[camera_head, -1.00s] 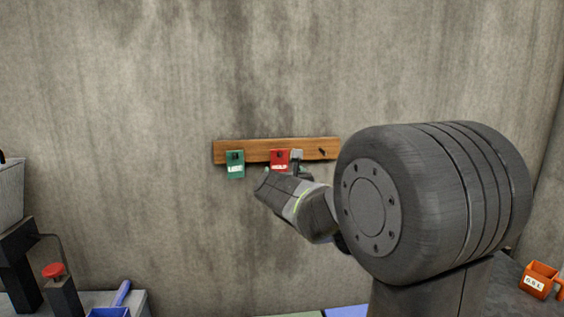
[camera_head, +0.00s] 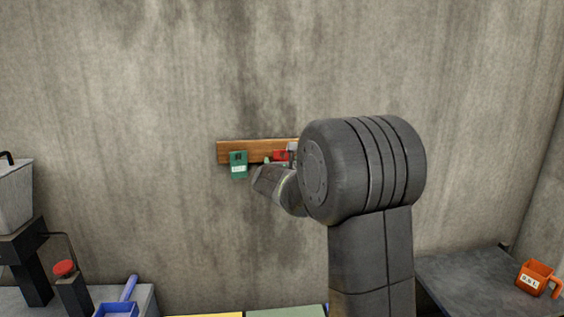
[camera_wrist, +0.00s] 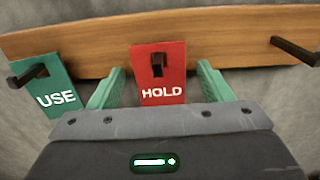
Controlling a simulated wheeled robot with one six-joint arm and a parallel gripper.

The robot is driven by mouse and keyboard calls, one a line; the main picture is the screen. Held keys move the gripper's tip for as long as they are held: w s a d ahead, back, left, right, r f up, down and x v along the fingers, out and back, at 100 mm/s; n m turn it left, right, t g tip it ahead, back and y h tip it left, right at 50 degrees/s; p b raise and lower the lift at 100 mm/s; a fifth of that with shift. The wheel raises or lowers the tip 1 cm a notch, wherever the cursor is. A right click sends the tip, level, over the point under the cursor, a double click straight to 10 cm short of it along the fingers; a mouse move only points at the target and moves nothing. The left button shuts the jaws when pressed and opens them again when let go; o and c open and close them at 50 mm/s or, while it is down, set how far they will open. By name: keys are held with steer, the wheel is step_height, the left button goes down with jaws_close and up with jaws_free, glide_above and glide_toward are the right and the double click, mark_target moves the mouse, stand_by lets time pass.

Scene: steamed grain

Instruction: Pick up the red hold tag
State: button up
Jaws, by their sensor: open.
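The red hold tag (camera_wrist: 160,76) hangs on a dark peg of the wooden rail (camera_wrist: 225,45) in the wrist view. My gripper (camera_wrist: 160,82) is open, with one green finger on each side of the tag and a gap showing on both sides. In the head view only the upper part of the red tag (camera_head: 281,155) shows. My gripper (camera_head: 280,163) and wrist hide the rest of it. The green use tag (camera_wrist: 50,85) hangs on the peg to the left, and it also shows in the head view (camera_head: 238,165).
A bare peg (camera_wrist: 295,50) sticks out of the rail to the right of the red tag. A blue scoop (camera_head: 118,308) and a red-topped post (camera_head: 65,268) stand low on the left. An orange cup (camera_head: 537,278) sits on the dark counter (camera_head: 455,280) at right.

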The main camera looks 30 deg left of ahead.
steer(key=c, duration=1)
steer(key=shift+c, duration=0.2)
steer(key=shift+r+b, duration=0.2)
steer(key=shift+b, duration=0.15)
steer(key=b+v, duration=0.4)
steer(key=v, duration=1.4)
steer(key=shift+r, duration=0.15)
